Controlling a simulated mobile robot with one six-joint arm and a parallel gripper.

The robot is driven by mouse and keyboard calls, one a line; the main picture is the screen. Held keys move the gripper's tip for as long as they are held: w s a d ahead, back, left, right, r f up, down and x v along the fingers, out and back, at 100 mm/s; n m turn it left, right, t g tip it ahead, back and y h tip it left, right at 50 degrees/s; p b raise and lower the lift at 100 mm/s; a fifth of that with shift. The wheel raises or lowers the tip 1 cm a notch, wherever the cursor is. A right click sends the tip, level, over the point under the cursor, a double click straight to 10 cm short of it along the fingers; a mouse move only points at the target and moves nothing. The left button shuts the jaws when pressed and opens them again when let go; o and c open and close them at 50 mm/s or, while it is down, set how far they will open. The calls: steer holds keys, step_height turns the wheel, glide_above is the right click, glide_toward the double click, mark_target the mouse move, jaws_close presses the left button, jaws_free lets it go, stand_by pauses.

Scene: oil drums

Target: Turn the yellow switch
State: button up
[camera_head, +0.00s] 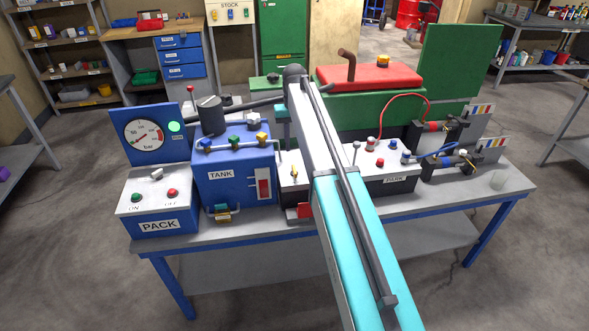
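Several small yellow parts show, and I cannot tell for certain which is the yellow switch. A yellow knob (261,136) stands at the right end of a row on the blue TANK box (238,183), beside a green knob (233,142) and a blue knob (208,143). Another yellow part (222,208) is low on the tank's front. A yellow knob (383,60) sits on the red lid at the back. My arm rises from the bottom across the bench, right of the tank, and hides part of the middle. I cannot make out my gripper's fingers.
Bare bench shows at the front right. Shelves and benches line the walls.

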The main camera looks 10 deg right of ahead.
mark_target(295, 169)
steer(key=shift+f+b, duration=2.8)
steer(key=shift+f, duration=2.75)
jaws_close()
steer(key=shift+d, duration=0.2)
steer(key=shift+a, duration=0.15)
